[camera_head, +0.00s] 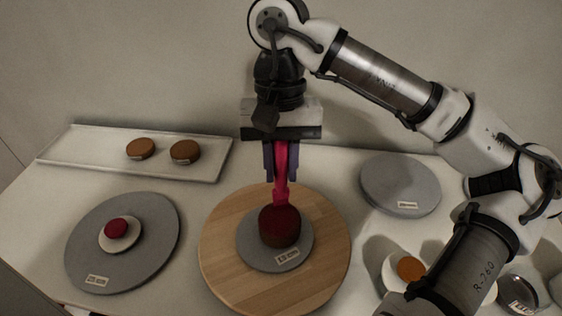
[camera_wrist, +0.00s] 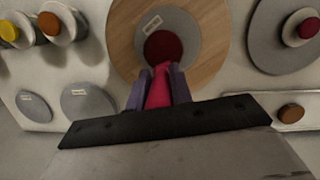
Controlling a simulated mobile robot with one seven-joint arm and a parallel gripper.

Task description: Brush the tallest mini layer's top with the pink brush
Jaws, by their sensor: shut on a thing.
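My gripper (camera_head: 282,172) is shut on the pink brush (camera_head: 281,190), which points down. The brush's lower end is at the top of a brown mini layer (camera_head: 280,238) with a dark red top; whether it touches or hovers just above is hard to tell. This layer looks tall and stands on a grey disc (camera_head: 247,250) on the wooden turntable (camera_head: 220,270). In the wrist view, the brush (camera_wrist: 158,92) extends between the purple-grey fingers toward the dark red top (camera_wrist: 163,46).
A grey turntable (camera_head: 150,250) at left bears a white disc with a small red-topped layer (camera_head: 117,228). A white tray (camera_head: 80,150) at the back holds two brown layers (camera_head: 185,151). A grey disc (camera_head: 400,180) lies back right. An orange-brown piece (camera_head: 410,268) sits by my arm.

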